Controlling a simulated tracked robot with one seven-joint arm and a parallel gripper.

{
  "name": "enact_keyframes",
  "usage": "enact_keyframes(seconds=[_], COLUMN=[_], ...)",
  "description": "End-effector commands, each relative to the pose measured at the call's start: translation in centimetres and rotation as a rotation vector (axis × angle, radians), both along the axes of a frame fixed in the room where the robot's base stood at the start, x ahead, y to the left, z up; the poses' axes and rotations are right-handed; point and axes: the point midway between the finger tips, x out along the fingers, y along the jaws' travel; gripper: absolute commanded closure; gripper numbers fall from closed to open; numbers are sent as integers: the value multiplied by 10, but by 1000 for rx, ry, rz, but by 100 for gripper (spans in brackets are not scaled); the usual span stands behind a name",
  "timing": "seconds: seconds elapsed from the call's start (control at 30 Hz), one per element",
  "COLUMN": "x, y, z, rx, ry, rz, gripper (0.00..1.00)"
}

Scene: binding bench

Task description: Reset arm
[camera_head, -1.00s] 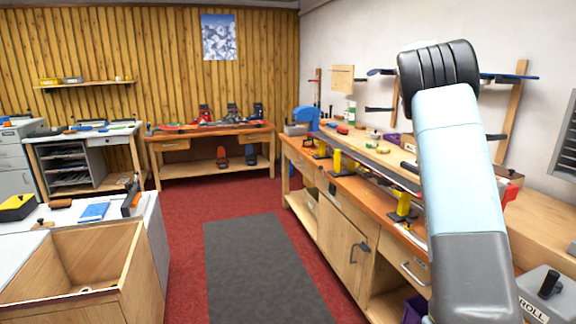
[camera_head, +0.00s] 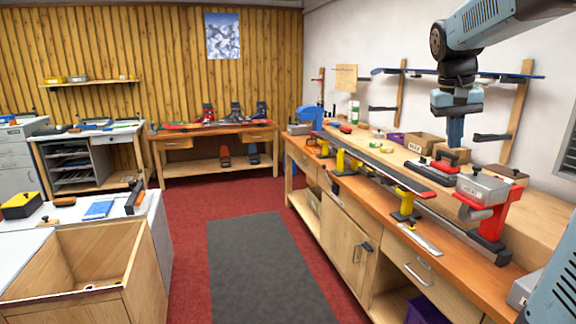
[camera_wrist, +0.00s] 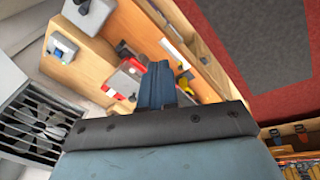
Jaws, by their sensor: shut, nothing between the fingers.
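My gripper (camera_head: 455,135) hangs pointing down above the back of the right workbench (camera_head: 320,185), near the wall. Its fingers are shut together with nothing between them. In the wrist view my gripper (camera_wrist: 157,85) shows as closed blue fingers over the bench. The fingertips appear just above or in front of a small cardboard box (camera_head: 452,154); I cannot tell whether they touch it. My arm reaches in from the upper right.
A ski (camera_head: 375,157) lies across yellow supports (camera_head: 404,205) on the right bench. A red vise (camera_head: 490,222) with a grey block stands at its near end. Wall racks (camera_head: 514,108) are behind my gripper. A wooden bin (camera_head: 85,242) is at left. The floor mat (camera_head: 262,262) is clear.

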Motion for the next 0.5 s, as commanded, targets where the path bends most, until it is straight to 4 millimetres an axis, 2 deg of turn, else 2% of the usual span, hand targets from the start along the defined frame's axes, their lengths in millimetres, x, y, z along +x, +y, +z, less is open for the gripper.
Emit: enact_keyframes(seconds=[0.03, 0.27, 0.5], x=[-14, -68, -124], y=[10, 52, 93], z=[-1, -18, -44], rx=[15, 72, 112], ry=[-25, -126, -231], rz=[23, 118, 207], gripper=[100, 100, 100])
